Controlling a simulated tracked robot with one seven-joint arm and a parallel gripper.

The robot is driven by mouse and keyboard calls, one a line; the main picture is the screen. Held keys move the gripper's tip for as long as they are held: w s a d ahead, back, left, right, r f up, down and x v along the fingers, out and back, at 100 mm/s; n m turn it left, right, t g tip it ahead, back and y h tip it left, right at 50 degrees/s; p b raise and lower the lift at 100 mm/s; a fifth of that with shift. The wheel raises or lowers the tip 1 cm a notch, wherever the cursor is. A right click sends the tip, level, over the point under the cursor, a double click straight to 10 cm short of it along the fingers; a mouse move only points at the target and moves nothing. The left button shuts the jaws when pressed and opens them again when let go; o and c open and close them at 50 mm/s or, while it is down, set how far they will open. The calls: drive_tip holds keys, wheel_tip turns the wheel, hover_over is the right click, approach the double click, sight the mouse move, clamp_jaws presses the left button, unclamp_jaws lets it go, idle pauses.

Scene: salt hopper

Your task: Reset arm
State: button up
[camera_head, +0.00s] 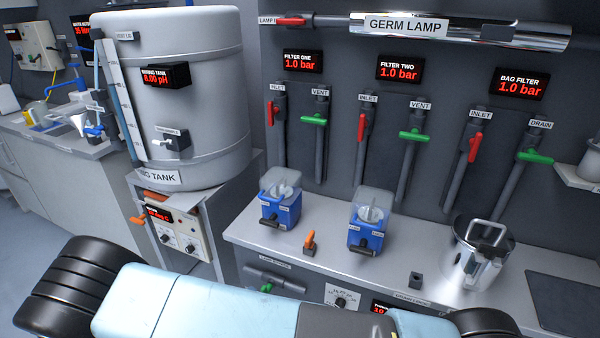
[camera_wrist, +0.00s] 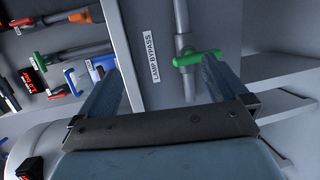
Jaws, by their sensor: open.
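My arm (camera_head: 215,303) stretches across the bottom of the head view as a light blue link between black joints. My gripper is not seen in the head view. In the wrist view my gripper (camera_wrist: 157,62) is open, its two dark fingers wide apart with nothing held between them. A green valve handle (camera_wrist: 198,58) on a grey pipe lies beyond the fingers, close to the right fingertip. I cannot tell whether they touch. A label reading LAMP BYPASS (camera_wrist: 147,61) is on the panel beside it.
A steel bench (camera_head: 330,265) carries two blue filter housings, FILTER ONE (camera_head: 280,210) and FILTER TWO (camera_head: 367,238), and a metal pot (camera_head: 475,255). A large grey mixing tank (camera_head: 205,110) stands left. Red and green valve handles line the back wall. Shelf edges (camera_wrist: 285,70) show right in the wrist view.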

drive_tip(key=w+d+r+m+g+y, duration=0.1)
drive_tip(key=w+d+r+m+g, duration=0.25)
drive_tip(key=d+r, duration=0.55)
drive_tip(key=w+d+r+m+g+y, duration=0.2)
drive_tip(key=d+r+g, duration=0.3)
drive_tip(key=r, duration=0.8)
drive_tip(key=w+d+r+m+g+y, duration=0.1)
drive_tip(key=w+d+r+m+g, duration=0.2)
drive_tip(key=d+r, duration=0.6)
drive_tip(key=s+d+r+m+y, duration=0.1)
drive_tip(key=s+d+r+y, duration=0.2)
drive_tip(key=r, duration=0.4)
drive_tip(key=s+d+r+y, duration=0.1)
drive_tip(key=s+d+r, duration=0.2)
drive_tip(key=d+r, duration=0.35)
drive_tip(key=s+d+r+t+y, duration=0.1)
drive_tip(key=s+d+r+t, duration=0.1)
drive_tip(key=s+d+r, duration=0.1)
drive_tip(key=s+d+r+m+t+y, duration=0.1)
drive_tip(key=s+d+r+t, duration=0.1)
drive_tip(key=s+r, duration=0.3)
drive_tip(key=shift+s+d+r, duration=0.2)
drive_tip(key=shift+s+d, duration=0.55)
drive_tip(key=shift+s, duration=0.95)
drive_tip(key=shift+t, duration=0.25)
drive_tip(key=shift+c, duration=0.5)
